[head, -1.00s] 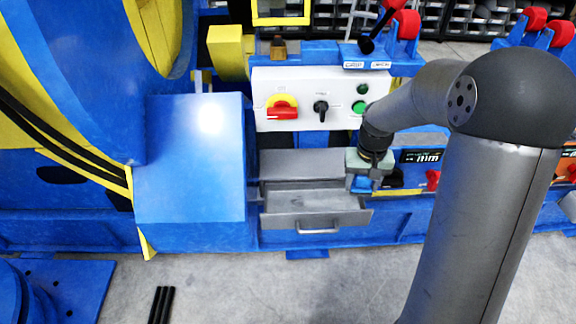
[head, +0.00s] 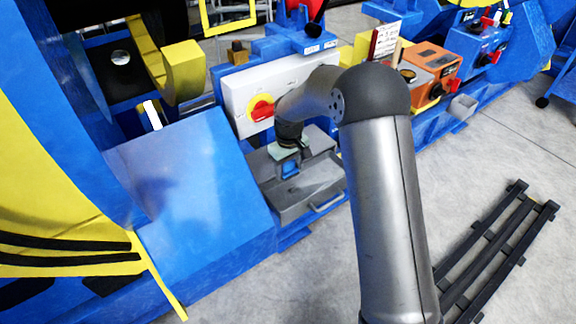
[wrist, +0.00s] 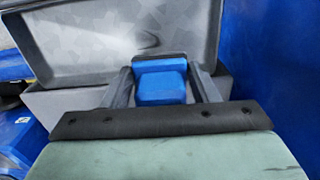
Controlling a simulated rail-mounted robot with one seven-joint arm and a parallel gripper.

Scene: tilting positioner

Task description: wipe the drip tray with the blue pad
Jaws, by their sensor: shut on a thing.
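The drip tray (head: 318,178) is a grey, drawer-like pan with a bar handle, pulled out from a grey housing below the white control panel. Its grey pan also fills the upper part of the wrist view (wrist: 80,42). My gripper (head: 289,166) is over the back part of the tray in the head view. In the wrist view, the two dark fingers of my gripper (wrist: 163,78) are shut on the blue pad (wrist: 160,88). The pad also shows below my gripper in the head view (head: 290,171). I cannot tell whether the pad touches the tray.
The white panel (head: 236,92) with a red and yellow switch (head: 261,108) stands close behind my arm. A large blue sloped cover (head: 190,190) is left of the tray. An orange box (head: 430,72) is at the back right. Black rails (head: 500,245) lie on the open floor at right.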

